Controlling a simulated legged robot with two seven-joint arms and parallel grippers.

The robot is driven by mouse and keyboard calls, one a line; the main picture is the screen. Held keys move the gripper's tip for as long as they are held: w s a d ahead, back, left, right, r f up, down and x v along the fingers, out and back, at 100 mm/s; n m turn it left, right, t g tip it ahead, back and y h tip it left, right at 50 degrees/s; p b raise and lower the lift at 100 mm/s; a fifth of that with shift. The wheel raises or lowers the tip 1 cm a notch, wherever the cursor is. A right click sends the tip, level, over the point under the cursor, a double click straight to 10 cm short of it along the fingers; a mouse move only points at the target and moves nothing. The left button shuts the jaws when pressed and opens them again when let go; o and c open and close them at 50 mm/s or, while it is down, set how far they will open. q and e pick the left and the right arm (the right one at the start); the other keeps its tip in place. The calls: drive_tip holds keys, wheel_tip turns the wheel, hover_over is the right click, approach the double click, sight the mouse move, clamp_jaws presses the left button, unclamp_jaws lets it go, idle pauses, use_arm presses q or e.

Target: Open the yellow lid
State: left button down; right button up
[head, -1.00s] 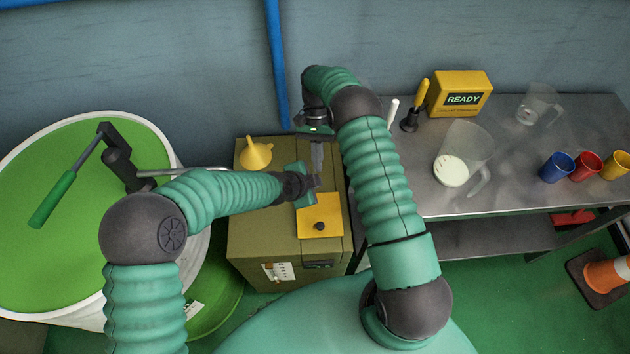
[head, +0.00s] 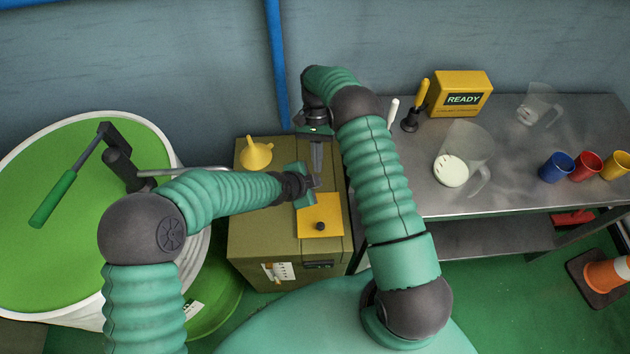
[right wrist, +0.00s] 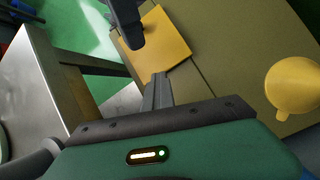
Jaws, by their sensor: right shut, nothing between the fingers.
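The yellow lid (head: 330,210) lies flat on the top of the olive box (head: 262,222), with a small black knob (head: 320,226) near its front edge. It looks closed. My right gripper (head: 317,172) points down behind the lid, its fingers together and empty. In the right wrist view its fingers (right wrist: 158,88) end just short of the lid (right wrist: 168,50). My left gripper (head: 314,183) is over the lid's back left corner, close to the right fingers. Its finger opening cannot be made out.
A yellow funnel (head: 256,153) stands on the box's back left. A large green-topped drum (head: 75,170) with a handle is at left. A metal table (head: 520,185) at right bears jugs, cups and a yellow READY box (head: 460,92). A blue pipe (head: 277,60) runs down the wall.

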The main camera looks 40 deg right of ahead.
drive_tip(key=o, duration=1)
